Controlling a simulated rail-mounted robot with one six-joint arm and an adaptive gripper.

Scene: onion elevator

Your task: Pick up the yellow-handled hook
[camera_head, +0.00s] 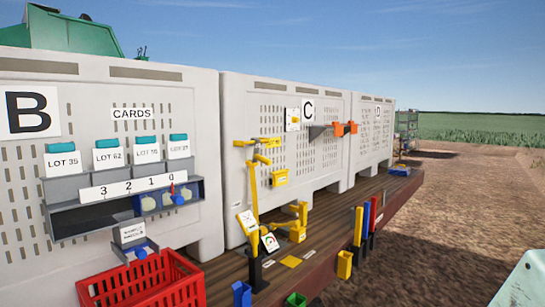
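A yellow upright handle (358,226) stands in a dark holder at the deck's front edge, beside a blue one and a red one. It may be the yellow-handled hook, but no hook shape can be made out at this size. A yellow post with arms (255,190) stands on the deck left of it, in front of the crates, with a gauge card at its foot. A yellow bar (257,142) is on the crate wall near the post's top; I cannot tell whether it is a hook. My gripper is not in view.
Crates marked B (30,111) and C (307,111) line the deck (380,192). A red basket (140,285) is at the lower left, below the card shelf (90,218). Blue (242,293), green (295,299) and yellow (344,264) cups line the front edge. Bare ground lies to the right.

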